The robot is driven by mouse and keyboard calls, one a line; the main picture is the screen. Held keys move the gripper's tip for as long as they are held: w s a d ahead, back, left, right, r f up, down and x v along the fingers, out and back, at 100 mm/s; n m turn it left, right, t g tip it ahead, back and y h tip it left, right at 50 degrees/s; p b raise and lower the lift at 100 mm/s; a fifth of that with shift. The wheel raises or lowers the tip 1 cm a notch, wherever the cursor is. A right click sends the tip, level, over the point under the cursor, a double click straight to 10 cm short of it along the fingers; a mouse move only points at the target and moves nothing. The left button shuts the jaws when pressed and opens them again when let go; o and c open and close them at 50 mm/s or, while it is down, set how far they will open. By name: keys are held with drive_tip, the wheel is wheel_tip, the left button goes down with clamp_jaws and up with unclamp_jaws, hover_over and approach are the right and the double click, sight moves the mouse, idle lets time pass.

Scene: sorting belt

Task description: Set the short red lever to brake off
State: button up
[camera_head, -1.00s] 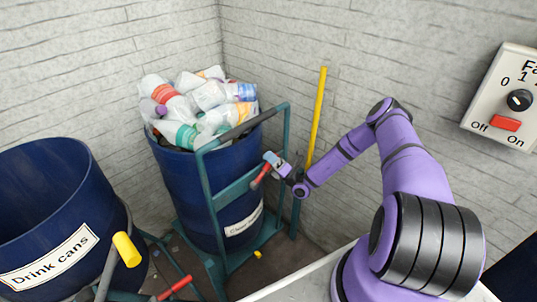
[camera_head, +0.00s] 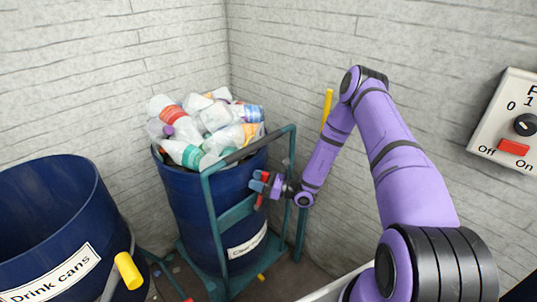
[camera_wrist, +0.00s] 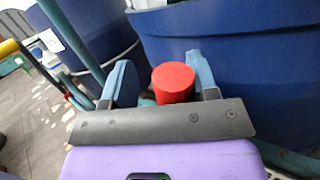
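The short red lever (camera_head: 262,195) is on the teal frame of the cart that carries the filled blue barrel. It points downward at a steep slant in the head view. My gripper (camera_head: 264,184) is at this lever, with its blue-grey fingers overlapping it. In the wrist view the round red end of the lever (camera_wrist: 173,82) shows between the two fingers of my gripper (camera_wrist: 162,82). The fingers are spread, with a gap on the left and the right finger close to the red grip. I cannot tell whether that finger touches it. The lever's pivot is hidden.
The blue barrel (camera_head: 184,205) full of plastic bottles stands right behind the lever. A yellow handle (camera_head: 327,105) rises behind my arm. The "Drink cans" barrel (camera_head: 40,215) stands left, with a yellow grip (camera_head: 128,270) beside it. A switch panel (camera_head: 488,140) is on the right wall.

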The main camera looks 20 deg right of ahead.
drive_tip(key=shift+s+a+n+g+h, duration=0.7)
drive_tip(key=shift+s+a+n+g, duration=0.15)
drive_tip(key=shift+a+n, duration=1.2)
drive_tip(key=v, duration=1.1)
drive_tip(key=s+a+r+n+g, duration=0.1)
drive_tip(key=a+r+n+g, duration=0.2)
drive_tip(key=r, duration=0.7)
drive_tip(key=s+a+r+n+g, duration=0.2)
drive_tip(key=a+r+n+g, duration=0.1)
drive_tip(key=r+n+g, duration=0.4)
drive_tip(key=shift+s+r+n, duration=0.35)
drive_tip(key=shift+r+n, duration=0.1)
drive_tip(key=shift+r, duration=1.05)
